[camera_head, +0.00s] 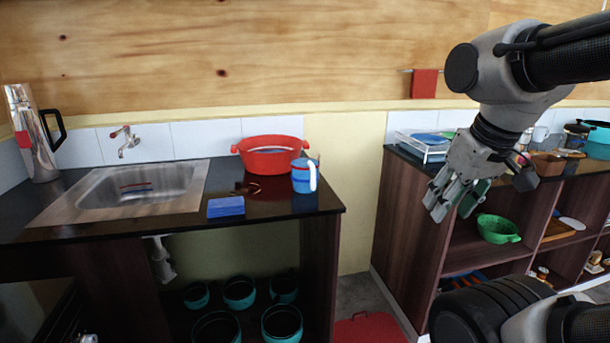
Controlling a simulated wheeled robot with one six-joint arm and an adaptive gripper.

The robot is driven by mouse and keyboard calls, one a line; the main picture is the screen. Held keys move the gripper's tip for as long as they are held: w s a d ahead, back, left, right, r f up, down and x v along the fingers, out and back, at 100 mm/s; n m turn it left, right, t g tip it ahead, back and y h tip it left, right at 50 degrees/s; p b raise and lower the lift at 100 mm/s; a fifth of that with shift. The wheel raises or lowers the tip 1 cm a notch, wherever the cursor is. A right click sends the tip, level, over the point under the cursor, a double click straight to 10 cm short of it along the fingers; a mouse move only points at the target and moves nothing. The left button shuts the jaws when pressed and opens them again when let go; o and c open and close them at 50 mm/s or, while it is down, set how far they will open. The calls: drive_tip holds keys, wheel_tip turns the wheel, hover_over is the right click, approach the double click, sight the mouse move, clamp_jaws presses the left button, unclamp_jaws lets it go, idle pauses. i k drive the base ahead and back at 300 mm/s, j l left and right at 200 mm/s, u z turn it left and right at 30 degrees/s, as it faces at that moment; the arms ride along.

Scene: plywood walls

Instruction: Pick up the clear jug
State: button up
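I cannot make out a plainly clear jug. A small blue jug with a white handle (301,178) stands upright on the dark counter near its right end, in front of a red basin. A glass-like container with a dark lid (574,137) stands on the right cabinet; I cannot tell if it is a jug. My gripper (453,210) hangs in front of the right cabinet, pointing down and left. Its fingers look apart, with nothing seen between them. It is well right of the blue jug and touches nothing that I can see.
The red basin (270,157), blue sponges or cloths (226,207), sink (140,188) and silver flask (33,140) are on the left counter (260,210). A white rack (420,150) and green colander (497,229) are at the right cabinet. A floor gap separates counter and cabinet.

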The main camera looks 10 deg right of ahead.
sight(304, 165)
drive_tip(key=i+j, duration=0.2)
drive_tip(key=i, duration=0.25)
drive_tip(key=i+j, duration=0.2)
drive_tip(key=i, duration=0.2)
